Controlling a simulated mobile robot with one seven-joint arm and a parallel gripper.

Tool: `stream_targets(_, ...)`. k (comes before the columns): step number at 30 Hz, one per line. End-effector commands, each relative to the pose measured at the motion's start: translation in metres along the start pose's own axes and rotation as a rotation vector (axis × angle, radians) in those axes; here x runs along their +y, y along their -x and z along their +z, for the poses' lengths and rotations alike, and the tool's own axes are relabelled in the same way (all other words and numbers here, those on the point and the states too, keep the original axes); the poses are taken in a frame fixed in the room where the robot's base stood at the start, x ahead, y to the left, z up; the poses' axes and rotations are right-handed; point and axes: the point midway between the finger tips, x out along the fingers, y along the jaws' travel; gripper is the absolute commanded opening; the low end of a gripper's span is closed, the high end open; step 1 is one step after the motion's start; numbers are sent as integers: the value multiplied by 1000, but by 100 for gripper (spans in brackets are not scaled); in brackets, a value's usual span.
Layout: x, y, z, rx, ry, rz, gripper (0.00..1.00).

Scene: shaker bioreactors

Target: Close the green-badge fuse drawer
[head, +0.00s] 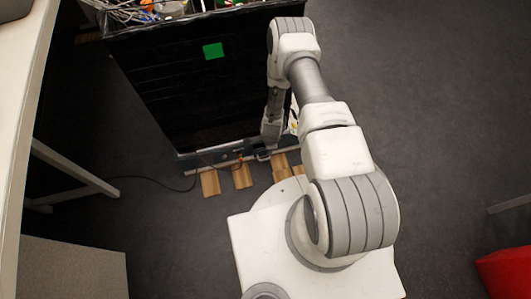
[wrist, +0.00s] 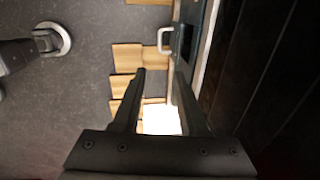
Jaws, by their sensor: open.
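A green badge (head: 213,51) sits on the upper front of a tall black cabinet (head: 165,85). A low grey-blue drawer-like front (head: 222,160) with a pale edge runs along the cabinet's foot; I cannot tell whether it is the fuse drawer or how far out it stands. A pale loop handle (wrist: 162,40) on a dark teal panel shows in the wrist view, beyond my fingertips. My gripper (wrist: 161,72) is open, with nothing seen held between its fingers. In the head view my arm reaches down to the cabinet's lower right front and hides part of it.
Several wooden blocks (head: 242,176) lie on the floor at the cabinet's foot; they also show in the wrist view (wrist: 127,55). A black cable (head: 150,180) runs left across the grey floor. A white table (head: 20,90) stands left. A red object (head: 505,272) lies lower right.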

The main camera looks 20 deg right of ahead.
Motion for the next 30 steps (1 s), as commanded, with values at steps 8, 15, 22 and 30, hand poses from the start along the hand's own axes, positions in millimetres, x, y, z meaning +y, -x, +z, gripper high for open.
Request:
stream_targets(8, 2, -29, -1, 4, 35, 5, 42)
stream_targets(15, 2, -82, -1, 3, 34, 5, 42)
stream_targets(22, 2, -132, -1, 4, 33, 3, 42)
stream_targets(30, 1, -167, -1, 3, 32, 4, 42)
